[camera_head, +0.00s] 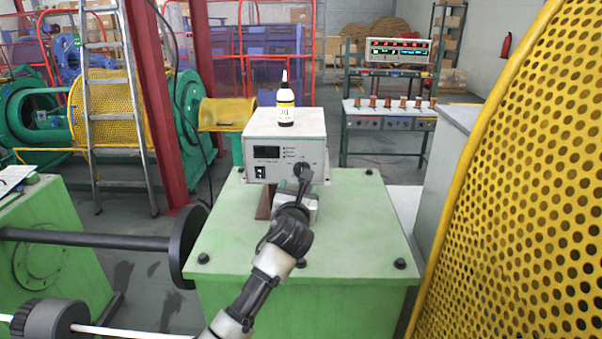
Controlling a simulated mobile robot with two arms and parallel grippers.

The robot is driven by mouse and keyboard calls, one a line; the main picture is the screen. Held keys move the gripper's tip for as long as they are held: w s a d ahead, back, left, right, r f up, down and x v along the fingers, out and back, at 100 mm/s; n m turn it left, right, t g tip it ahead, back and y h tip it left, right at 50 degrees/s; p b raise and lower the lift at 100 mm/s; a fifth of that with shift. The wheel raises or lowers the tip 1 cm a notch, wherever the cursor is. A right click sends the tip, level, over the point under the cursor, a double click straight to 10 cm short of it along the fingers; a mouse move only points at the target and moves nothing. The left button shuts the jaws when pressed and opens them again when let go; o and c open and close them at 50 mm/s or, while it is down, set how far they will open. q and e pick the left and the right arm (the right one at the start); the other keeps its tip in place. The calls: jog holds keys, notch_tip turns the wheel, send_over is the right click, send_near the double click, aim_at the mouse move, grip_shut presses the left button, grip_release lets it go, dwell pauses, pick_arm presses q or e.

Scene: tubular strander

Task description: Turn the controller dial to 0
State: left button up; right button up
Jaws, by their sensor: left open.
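The controller (258,150) is a light grey box on a green machine top. Its front has a dark display, small indicator labels and a black switch at the lower left. My left gripper (303,172) reaches up from below to the right part of this front. It is open, with its fingertips at or just in front of the place where the dial appears to be. The dial is mostly hidden behind the fingers, so its setting and any contact cannot be made out. My right gripper is not in view.
A yellow perforated guard (530,190) closes off the right. A black reel flange (188,245) stands at the left.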

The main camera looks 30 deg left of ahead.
pick_arm(q)
jog(key=p+x, duration=0.1)
jog(key=x, duration=0.7)
jog(key=shift+w, duration=0.35)
jog(key=shift+a+f, duration=0.1)
jog(key=shift+c, duration=0.3)
jog(key=c, duration=0.9)
jog(key=shift+o, duration=0.2)
